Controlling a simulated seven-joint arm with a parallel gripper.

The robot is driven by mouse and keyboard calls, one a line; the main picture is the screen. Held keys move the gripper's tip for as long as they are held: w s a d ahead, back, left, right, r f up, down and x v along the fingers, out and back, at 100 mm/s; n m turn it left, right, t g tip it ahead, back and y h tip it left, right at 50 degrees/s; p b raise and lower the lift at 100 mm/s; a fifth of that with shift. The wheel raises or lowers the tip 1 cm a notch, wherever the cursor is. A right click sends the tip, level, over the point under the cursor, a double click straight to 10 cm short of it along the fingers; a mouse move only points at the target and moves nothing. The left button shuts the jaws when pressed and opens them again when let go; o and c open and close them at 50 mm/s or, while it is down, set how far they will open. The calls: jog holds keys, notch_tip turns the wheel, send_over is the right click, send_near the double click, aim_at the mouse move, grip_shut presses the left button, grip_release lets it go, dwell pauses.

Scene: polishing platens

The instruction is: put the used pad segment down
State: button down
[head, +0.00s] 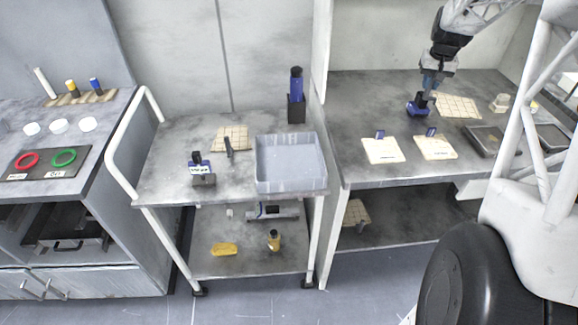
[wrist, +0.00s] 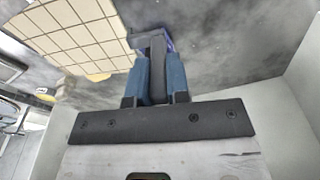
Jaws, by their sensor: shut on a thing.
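My gripper (head: 427,95) is low over the right bench. In the wrist view its blue fingers (wrist: 157,85) are shut on a dark grey, post-like piece (wrist: 157,62). A blue-violet part shows at the far end of that piece. In the head view a small blue and black body (head: 417,107) is at the fingertips, at or just above the bench; contact is unclear. A cream gridded pad (head: 458,106) lies beside the gripper, to its right; it also fills the upper left of the wrist view (wrist: 80,38). I cannot tell which thing is the used segment.
Two cream plates with blue tabs (head: 381,152) (head: 436,150) stand at the bench front. Dark trays (head: 483,142) are to their right. The cart at left holds a grey bin (head: 291,186), another gridded pad (head: 232,134) and a blue tool (head: 201,170). Bare bench lies left of the gripper.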

jog(key=a+f+n, duration=0.2)
jog(key=a+n, duration=0.1)
jog(key=a, duration=1.4)
jog(key=s+a+f+n, duration=0.1)
jog(key=s+a+n, duration=0.2)
jog(key=a, duration=0.8)
jog(key=s+a+f+n+y, duration=0.1)
jog(key=s+a+n, duration=0.2)
jog(key=s+a, duration=0.4)
jog(key=s+a+f+n, duration=0.2)
jog(key=s+a, duration=0.3)
jog(key=a, duration=1.1)
jog(key=shift+s+a+n, duration=0.25)
jog(key=shift+a+n, duration=0.05)
jog(key=shift+n, duration=0.3)
jog(key=shift+f, duration=0.1)
notch_tip(320, 180, down, 6)
jog(key=shift+f, duration=0.25)
jog(key=shift+f, duration=1.85)
